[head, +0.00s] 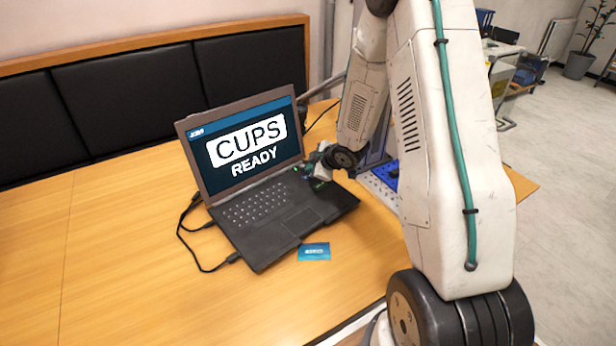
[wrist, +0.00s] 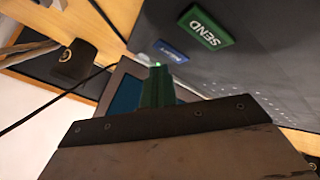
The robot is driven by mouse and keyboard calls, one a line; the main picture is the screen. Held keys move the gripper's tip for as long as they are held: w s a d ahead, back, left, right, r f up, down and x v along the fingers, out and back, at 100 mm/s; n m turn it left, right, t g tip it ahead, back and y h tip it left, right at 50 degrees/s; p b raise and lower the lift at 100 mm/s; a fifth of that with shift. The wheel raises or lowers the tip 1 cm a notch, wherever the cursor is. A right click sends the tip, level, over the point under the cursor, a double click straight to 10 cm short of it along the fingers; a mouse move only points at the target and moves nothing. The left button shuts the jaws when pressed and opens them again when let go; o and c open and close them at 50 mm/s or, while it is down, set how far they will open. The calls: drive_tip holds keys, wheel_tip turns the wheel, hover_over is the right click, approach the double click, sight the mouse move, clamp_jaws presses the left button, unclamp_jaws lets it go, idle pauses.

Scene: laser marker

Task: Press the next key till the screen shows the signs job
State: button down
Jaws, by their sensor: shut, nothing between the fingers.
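The laptop (head: 285,215) stands open on the wooden desk. Its screen (head: 245,145) reads "CUPS READY" under a header bar. In the wrist view, a small blue key (wrist: 172,52) with lettering too small to read surely lies on the dark laptop deck, beside a larger green key marked SEND (wrist: 207,27). My gripper (wrist: 157,82) is shut and empty, its green tip close to the blue key; I cannot tell whether it touches. In the head view my gripper (head: 312,176) is at the right rear of the deck, partly hiding the keys.
A blue card (head: 314,252) lies on the desk (head: 130,260) in front of the laptop. Black cables (head: 185,235) loop at its left. A blue and grey device (head: 385,175) stands behind my arm at the right. The desk's left side is clear.

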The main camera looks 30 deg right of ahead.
drive_tip(key=shift+r, duration=2.45)
